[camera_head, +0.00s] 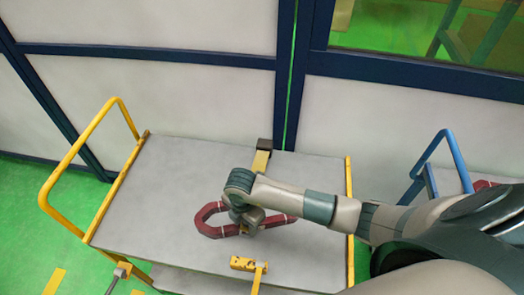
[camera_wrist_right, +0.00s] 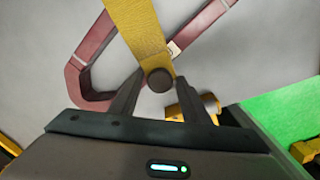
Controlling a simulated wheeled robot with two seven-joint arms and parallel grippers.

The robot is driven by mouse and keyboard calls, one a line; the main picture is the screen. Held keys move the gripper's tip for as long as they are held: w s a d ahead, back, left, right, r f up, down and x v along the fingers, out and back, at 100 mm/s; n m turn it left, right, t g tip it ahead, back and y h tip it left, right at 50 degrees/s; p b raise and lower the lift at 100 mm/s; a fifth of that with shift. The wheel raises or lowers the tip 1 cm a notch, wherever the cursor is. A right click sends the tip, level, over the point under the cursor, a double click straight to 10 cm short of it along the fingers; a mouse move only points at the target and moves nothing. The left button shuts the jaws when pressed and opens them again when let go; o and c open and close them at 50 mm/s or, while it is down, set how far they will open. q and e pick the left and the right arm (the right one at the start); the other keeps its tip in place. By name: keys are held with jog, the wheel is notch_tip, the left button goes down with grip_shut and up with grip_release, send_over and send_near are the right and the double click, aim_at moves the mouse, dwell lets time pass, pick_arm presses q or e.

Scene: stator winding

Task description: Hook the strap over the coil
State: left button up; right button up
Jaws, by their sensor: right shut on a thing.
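A dark red coil (camera_head: 213,209), an elongated loop, lies on the cart's grey top; it also shows in the right wrist view (camera_wrist_right: 84,62). A yellow strap (camera_head: 261,162) starts at a dark block at the back edge and passes out of sight behind my right arm. In the right wrist view the strap (camera_wrist_right: 138,25) crosses in front of one coil side and reaches between my fingers. My right gripper (camera_wrist_right: 157,88) is shut on the strap's end, at a round dark piece. In the head view this gripper (camera_head: 247,229) is over the coil. My left gripper is out of view.
The cart top (camera_head: 180,165) has a yellow handle (camera_head: 66,168) at left. A yellow bracket (camera_head: 243,264) stands near its front edge, close to the coil. A second cart with a blue handle (camera_head: 430,160) stands at right. The cart top's left half is clear.

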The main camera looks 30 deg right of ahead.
jog(key=shift+s+a+f, duration=0.1)
jog(key=shift+s+a, duration=0.55)
jog(key=shift+s, duration=0.4)
jog(key=shift+s+a+r, duration=0.1)
jog(key=shift+s+a, duration=0.55)
jog(key=shift+s, duration=0.35)
jog(key=shift+s+a+f, duration=0.1)
jog(key=shift+s+a, duration=0.55)
jog(key=shift+s, duration=0.4)
jog(key=o, duration=1.9)
jog(key=shift+s+d, duration=0.1)
jog(key=shift+s, duration=0.1)
jog(key=shift+w+a, duration=0.2)
jog(key=shift+r, duration=0.2)
jog(key=shift+r, duration=3.45)
jog(key=shift+s+f, duration=0.1)
jog(key=shift+s, duration=0.1)
